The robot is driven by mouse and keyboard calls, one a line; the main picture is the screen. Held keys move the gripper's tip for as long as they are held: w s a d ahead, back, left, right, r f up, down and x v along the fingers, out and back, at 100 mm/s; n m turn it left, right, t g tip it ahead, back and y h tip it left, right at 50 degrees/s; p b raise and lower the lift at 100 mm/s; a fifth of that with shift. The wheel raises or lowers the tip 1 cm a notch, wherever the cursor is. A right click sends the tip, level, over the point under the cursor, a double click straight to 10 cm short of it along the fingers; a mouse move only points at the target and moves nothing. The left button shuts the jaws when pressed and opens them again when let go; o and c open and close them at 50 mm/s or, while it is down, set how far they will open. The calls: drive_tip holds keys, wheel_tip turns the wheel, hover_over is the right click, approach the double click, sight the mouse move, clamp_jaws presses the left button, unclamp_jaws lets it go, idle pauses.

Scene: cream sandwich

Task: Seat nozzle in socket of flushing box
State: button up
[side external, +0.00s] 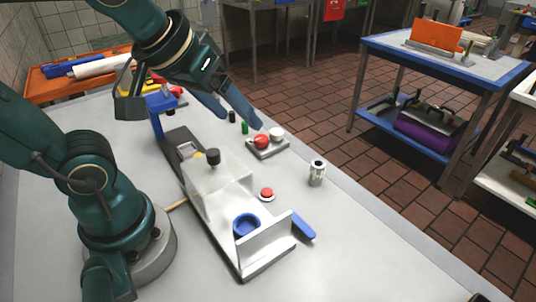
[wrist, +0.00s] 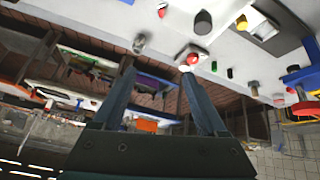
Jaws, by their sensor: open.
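The flushing box seems to be the pale, see-through housing (side external: 222,190) on a long metal base, with a black knob on top. A blue ring (side external: 246,222), possibly the socket, sits at its near end. A small silver cylinder with a dark top (side external: 317,173) stands upright to its right; it may be the nozzle, but I cannot tell for sure. It also shows in the wrist view (wrist: 139,43). My gripper (side external: 240,119) is open and empty, raised above the far part of the bench. Its two fingers (wrist: 158,70) are spread wide in the wrist view.
A small plate with red and white knobs (side external: 268,147) lies beyond the box. A red button (side external: 266,194) and a blue paddle (side external: 303,227) sit right of the box. A blue stand (side external: 157,112) rises at the far left. The bench's near right is clear.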

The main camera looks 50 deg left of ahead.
drive_tip(key=w+d+f+n, duration=0.1)
drive_tip(key=w+f, duration=0.1)
drive_tip(key=w, duration=0.3)
drive_tip(key=w+f+n+g, duration=0.1)
drive_tip(key=w+f, duration=0.1)
drive_tip(key=w, duration=0.3)
drive_tip(key=w+d+f+n+y, duration=0.1)
drive_tip(key=w+f, duration=0.1)
drive_tip(key=w, duration=0.3)
drive_tip(key=shift+w+d+f+g, duration=0.3)
drive_tip(key=shift+w+f, duration=0.05)
drive_tip(key=shift+f, duration=0.05)
drive_tip(key=g, duration=0.1)
hover_over(319, 163)
drive_tip(key=s+d, duration=0.1)
drive_tip(key=s, duration=0.1)
drive_tip(key=shift+m, duration=0.4)
wheel_tip(319, 163, down, 6)
drive_tip(key=shift+s+d+r, duration=0.1)
drive_tip(key=shift+x, duration=2.45)
clamp_jaws()
